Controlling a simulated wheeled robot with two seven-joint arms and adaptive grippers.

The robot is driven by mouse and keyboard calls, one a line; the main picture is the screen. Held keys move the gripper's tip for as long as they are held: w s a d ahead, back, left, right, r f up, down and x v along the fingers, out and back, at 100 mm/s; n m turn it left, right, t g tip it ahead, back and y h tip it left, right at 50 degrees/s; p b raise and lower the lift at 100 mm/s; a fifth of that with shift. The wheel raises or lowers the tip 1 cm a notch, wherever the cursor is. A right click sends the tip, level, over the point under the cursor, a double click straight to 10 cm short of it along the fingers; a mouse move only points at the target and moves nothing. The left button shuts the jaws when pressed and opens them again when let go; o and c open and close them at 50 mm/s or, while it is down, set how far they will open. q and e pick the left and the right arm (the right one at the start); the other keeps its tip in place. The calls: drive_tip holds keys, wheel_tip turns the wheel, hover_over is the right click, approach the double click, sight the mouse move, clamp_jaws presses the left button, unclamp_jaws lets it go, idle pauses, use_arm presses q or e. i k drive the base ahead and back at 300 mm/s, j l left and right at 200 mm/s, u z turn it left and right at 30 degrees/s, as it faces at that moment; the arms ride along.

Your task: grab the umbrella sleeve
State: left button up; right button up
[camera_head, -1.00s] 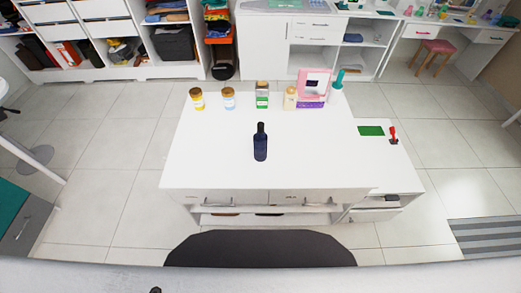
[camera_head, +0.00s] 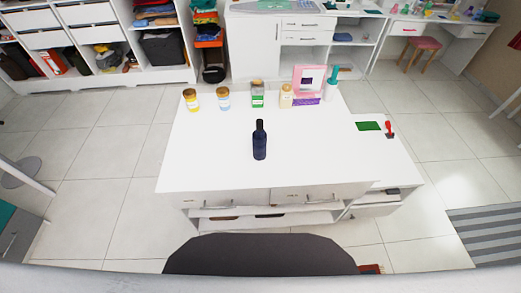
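A dark blue, bottle-shaped object (camera_head: 259,142) stands upright near the middle of the white table (camera_head: 215,155). I cannot tell whether it is the umbrella sleeve. Nothing else in view is clearly an umbrella sleeve. Neither of my grippers is in view.
Several jars, including a yellow one (camera_head: 192,101), and a pink frame (camera_head: 308,82) line the table's back edge. A green card (camera_head: 368,126) and a red-handled item (camera_head: 390,130) are at the right. An open wardrobe (camera_head: 110,45) stands behind. Much of the tabletop is bare.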

sight(259, 147)
drive_tip(key=k+j+z, duration=0.15)
drive_tip(key=j+z, duration=0.3)
drive_tip(key=j, duration=0.15)
drive_tip(key=k+j+z, duration=0.25)
drive_tip(key=j+z, duration=0.15)
drive_tip(key=k+j+z, duration=0.7)
drive_tip(key=j+z, duration=0.15)
drive_tip(key=k+j+z, duration=0.3)
drive_tip(key=z, duration=0.15)
drive_tip(key=k, duration=0.1)
